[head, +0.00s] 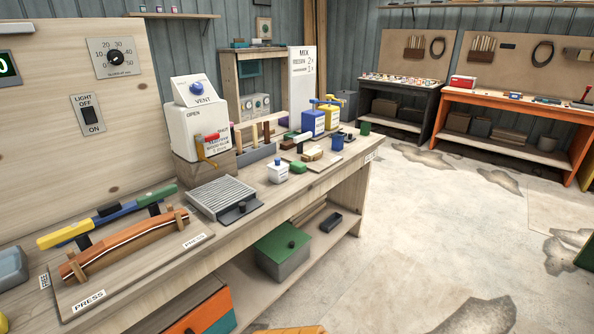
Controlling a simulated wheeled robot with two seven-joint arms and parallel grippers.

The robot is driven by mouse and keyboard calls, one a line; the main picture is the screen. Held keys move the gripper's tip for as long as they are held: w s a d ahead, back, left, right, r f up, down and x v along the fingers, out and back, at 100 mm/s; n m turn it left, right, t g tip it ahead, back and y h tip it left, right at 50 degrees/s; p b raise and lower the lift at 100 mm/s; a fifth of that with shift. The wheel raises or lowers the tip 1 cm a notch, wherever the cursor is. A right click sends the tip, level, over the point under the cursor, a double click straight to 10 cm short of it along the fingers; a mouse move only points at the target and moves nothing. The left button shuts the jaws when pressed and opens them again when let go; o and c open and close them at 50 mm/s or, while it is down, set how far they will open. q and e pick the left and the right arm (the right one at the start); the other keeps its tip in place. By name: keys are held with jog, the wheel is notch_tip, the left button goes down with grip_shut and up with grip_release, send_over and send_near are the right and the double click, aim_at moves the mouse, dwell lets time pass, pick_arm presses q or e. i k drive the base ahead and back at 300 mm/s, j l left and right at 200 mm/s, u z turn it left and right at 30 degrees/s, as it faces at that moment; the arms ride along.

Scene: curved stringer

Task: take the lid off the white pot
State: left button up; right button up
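The white pot (277,173) is a small white container with a dark label. It stands upright on the wooden workbench (328,184), near the front edge and right of a slatted grey panel. A blue piece (281,162), which looks like its lid or the knob on it, sits on top of the pot. Neither of my grippers shows in the head view, so nothing is seen touching the pot.
Blue and yellow canisters (313,122) stand farther back. The floor (430,240) right of the bench is open.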

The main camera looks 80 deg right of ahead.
aim_at(277, 166)
jog(key=z, duration=2.6)
jog(key=i, duration=0.15)
jog(key=l+u, duration=0.05)
